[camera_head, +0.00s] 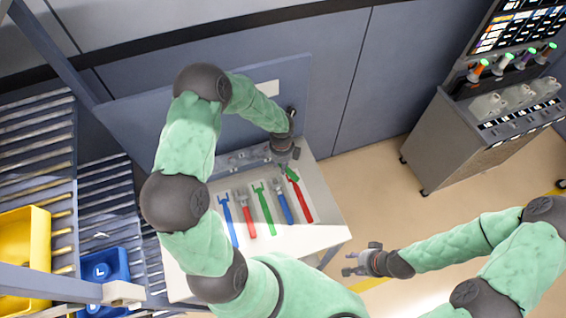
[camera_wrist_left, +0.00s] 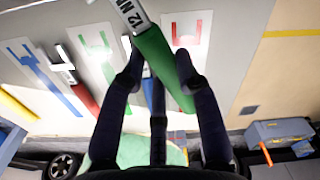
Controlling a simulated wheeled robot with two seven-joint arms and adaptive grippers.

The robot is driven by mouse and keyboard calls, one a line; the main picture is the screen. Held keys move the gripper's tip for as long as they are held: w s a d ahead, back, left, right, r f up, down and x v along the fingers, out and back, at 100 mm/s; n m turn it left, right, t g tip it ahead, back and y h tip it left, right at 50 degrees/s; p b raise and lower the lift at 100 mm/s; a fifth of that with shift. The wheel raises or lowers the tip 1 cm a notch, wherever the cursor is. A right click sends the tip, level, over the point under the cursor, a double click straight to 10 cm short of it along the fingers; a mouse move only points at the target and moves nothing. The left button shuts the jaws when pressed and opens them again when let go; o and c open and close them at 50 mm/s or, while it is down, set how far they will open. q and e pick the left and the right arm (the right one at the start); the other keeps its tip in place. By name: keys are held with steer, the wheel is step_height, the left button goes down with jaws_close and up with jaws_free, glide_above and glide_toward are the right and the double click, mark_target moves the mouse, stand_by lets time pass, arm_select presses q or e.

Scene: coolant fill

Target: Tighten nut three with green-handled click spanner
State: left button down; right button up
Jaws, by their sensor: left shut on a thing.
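My left gripper (camera_head: 284,155) is at the back of the white table, below the blue-grey panel. The spanner's far end is outside that view. In the head view a bit of its green handle (camera_head: 290,172) shows just below the gripper. A row of grey fittings (camera_head: 243,160) lies left of the gripper; single nuts are too small to tell apart. My right gripper (camera_head: 362,262) is open and empty, right of the table.
On the table (camera_head: 325,232) are blue, red and green tool shapes. A red-handled tool (camera_head: 247,218) and a blue-handled tool (camera_head: 283,208) lie there; the green shape (camera_head: 264,210) looks like a flat marking. Racks with a yellow bin (camera_head: 38,250) stand left. A grey cabinet (camera_head: 440,140) stands right.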

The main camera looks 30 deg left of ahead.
arm_select(q)
steer(key=shift+s+a+m, duration=0.15)
steer(key=shift+s+m, duration=0.2)
steer(key=shift+m, duration=0.05)
steer(key=shift+s+p, duration=0.15)
steer(key=shift+p, duration=0.2)
steer(key=shift+s+a+m+p, duration=0.35)
steer(key=shift+s+m+p, duration=0.1)
steer(key=shift+m, duration=0.25)
steer(key=shift+s+a+m, duration=0.1)
steer(key=shift+s+m, duration=0.05)
steer(key=shift+m, duration=0.15)
steer(key=shift+s+a+m+p, duration=0.25)
steer(key=shift+s+m+p, duration=0.15)
steer(key=shift+p, duration=0.2)
steer(key=shift+s+a+m, duration=0.15)
steer(key=shift+a+m, duration=0.05)
steer(key=shift+m, duration=0.2)
steer(key=shift+s+a+m+p, duration=0.4)
steer(key=shift+m+p, duration=0.1)
steer(key=shift+p, duration=0.25)
